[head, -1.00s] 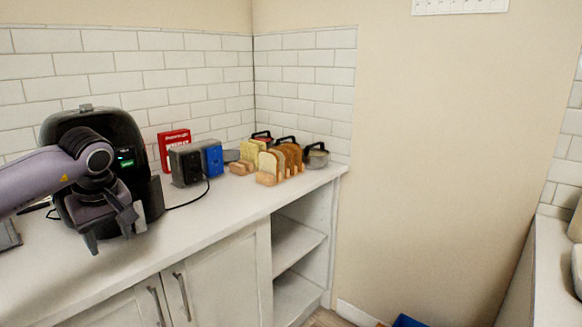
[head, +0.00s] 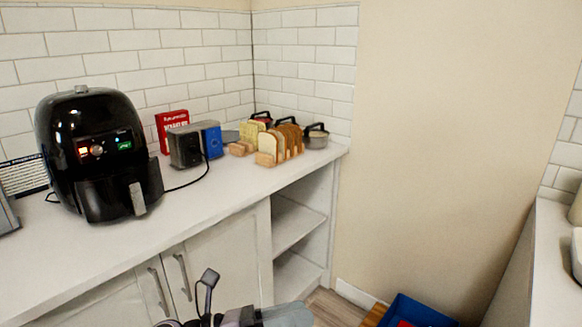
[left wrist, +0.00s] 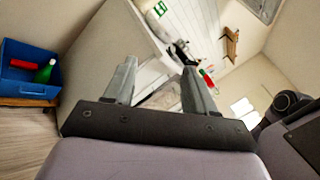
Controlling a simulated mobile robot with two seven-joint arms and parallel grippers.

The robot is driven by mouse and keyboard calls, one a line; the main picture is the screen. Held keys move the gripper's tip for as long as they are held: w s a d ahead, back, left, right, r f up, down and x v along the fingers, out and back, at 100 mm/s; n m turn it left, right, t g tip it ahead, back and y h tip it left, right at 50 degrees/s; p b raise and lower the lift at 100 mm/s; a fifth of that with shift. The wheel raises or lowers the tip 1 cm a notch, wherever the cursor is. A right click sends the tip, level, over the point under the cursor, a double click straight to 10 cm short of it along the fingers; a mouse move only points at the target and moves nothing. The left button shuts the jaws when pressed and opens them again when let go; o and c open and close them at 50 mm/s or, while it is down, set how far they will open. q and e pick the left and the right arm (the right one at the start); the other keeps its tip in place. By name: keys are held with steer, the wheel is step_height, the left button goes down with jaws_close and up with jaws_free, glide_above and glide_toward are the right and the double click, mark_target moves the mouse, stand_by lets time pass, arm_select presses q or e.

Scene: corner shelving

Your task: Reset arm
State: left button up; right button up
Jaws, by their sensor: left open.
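My left gripper (head: 240,312) shows at the bottom edge of the head view, low in front of the cabinet doors and below the counter. Most of its arm is out of the frame. In the left wrist view its two fingers (left wrist: 158,75) stand apart with nothing between them. The left gripper is clear of the counter and touches nothing that I can see. My right gripper is not in either view.
A black air fryer (head: 95,150) stands on the white counter (head: 190,205). Further along are a toaster (head: 186,148), a red box (head: 172,125), bread slices in a rack (head: 278,145) and pots (head: 316,138). A blue bin (head: 415,312) sits low at right and shows in the wrist view (left wrist: 20,80).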

arm_select(q)
steer(key=s+a+f+n+t+y, duration=0.1)
steer(key=a+f+n+t+y, duration=0.45)
steer(key=n, duration=0.85)
steer(key=s+a+f+n+t+y, duration=0.1)
steer(key=a+f+n+t+y, duration=0.45)
steer(key=n, duration=0.75)
steer(key=s+a+f+n+g+y, duration=0.5)
steer(key=s+a+f+n, duration=0.4)
steer(key=s+f+n, duration=0.4)
steer(key=shift+s+a+f+n, duration=0.15)
steer(key=shift+n, duration=0.45)
